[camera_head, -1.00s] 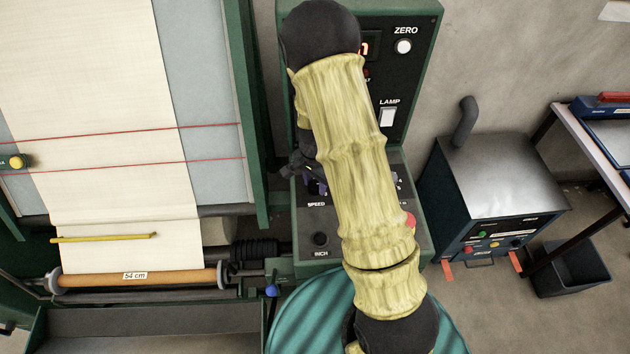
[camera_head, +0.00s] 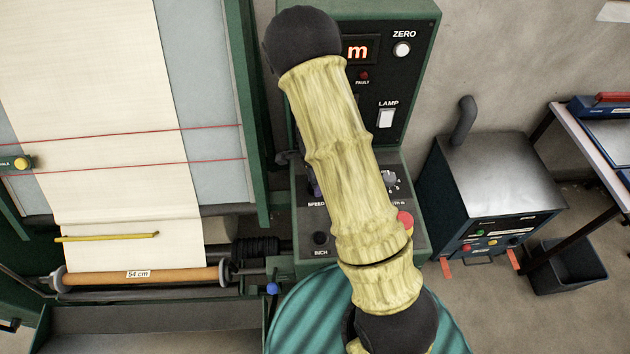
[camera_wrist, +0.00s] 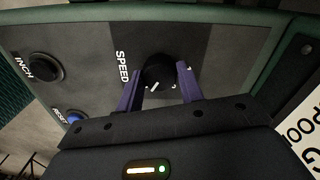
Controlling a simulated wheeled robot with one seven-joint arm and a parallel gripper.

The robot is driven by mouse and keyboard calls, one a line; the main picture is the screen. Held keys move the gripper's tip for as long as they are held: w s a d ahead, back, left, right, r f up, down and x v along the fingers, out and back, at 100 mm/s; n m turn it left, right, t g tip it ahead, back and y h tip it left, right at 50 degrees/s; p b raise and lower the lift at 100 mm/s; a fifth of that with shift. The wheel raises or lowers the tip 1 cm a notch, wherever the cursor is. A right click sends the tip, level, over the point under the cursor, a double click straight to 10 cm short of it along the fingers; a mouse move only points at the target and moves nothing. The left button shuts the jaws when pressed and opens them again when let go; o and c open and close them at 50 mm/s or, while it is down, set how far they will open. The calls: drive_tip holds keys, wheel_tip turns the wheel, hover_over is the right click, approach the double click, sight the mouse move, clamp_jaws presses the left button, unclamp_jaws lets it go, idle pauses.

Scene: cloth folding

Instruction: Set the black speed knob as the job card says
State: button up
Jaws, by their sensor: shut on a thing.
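The black speed knob (camera_wrist: 157,66) sits on the grey control panel beside the word SPEED in the wrist view. A white pointer mark shows near its lower edge; the scale around it is mostly hidden, so I cannot read the setting. My gripper (camera_wrist: 161,76) has its two purple fingers on either side of the knob and is shut on it. In the head view my arm covers the knob and most of the gripper; only part of the SPEED label (camera_head: 316,204) shows. I cannot make out a readable job card.
On the panel are a black INCH button (camera_head: 320,238), a red button (camera_head: 405,218), a LAMP switch (camera_head: 387,119), a ZERO button (camera_head: 402,49) and a partly covered red display (camera_head: 358,50). A blue RESET button (camera_wrist: 75,116) is near the gripper. Cloth (camera_head: 120,130) lies left.

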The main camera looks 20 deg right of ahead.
drive_tip(key=o, duration=1)
wheel_tip(320, 180, up, 18)
drive_tip(key=b, duration=0.1)
drive_tip(key=shift+f, duration=0.25)
drive_tip(key=s+n+t, duration=0.2)
drive_tip(key=s+n, duration=1.1)
drive_tip(key=n, duration=0.4)
drive_tip(key=shift+s+r+t, duration=0.2)
drive_tip(key=shift+r+t, duration=0.1)
drive_tip(key=shift+r, duration=0.1)
